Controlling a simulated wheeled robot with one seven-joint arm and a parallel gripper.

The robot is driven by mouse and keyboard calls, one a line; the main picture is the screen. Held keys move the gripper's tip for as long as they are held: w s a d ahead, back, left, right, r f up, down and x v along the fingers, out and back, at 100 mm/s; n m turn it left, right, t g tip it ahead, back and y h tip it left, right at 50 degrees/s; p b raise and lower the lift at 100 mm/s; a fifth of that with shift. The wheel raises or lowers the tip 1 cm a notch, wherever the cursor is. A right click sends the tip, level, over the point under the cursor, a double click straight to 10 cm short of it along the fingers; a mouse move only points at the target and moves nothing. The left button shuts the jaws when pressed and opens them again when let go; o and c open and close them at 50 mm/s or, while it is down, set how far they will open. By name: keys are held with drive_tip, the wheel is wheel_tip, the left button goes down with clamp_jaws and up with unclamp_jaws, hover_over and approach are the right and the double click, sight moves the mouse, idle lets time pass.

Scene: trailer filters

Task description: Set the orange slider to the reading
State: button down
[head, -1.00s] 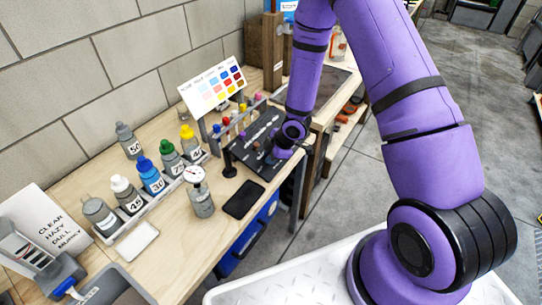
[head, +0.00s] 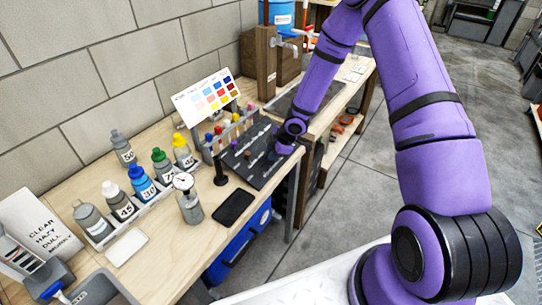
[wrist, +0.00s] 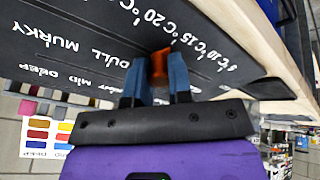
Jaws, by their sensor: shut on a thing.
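The black slider board (head: 258,172) lies on the workbench, with white-lettered scales. My gripper (head: 285,146) is low over its right side. In the wrist view my gripper (wrist: 159,66) has its blue fingers shut on the orange slider (wrist: 160,64), beside the temperature scale (wrist: 190,42) marked 5 to 20 °C on the board (wrist: 75,28). The fingers hide the slider's lower part, and its exact mark cannot be told. A flask with a round dial gauge (head: 183,182) stands left of the board; its needle is too small to read.
A black phone-like slab (head: 233,207) lies in front of the board. Numbered bottles (head: 142,184) stand in a row at left. A colour chart (head: 208,96) and a rack of coloured tubes (head: 226,134) stand behind the board. A word card (head: 42,230) is at far left.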

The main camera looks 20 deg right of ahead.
drive_tip(key=c, duration=1)
unclamp_jaws()
drive_tip(key=shift+v, duration=5.4)
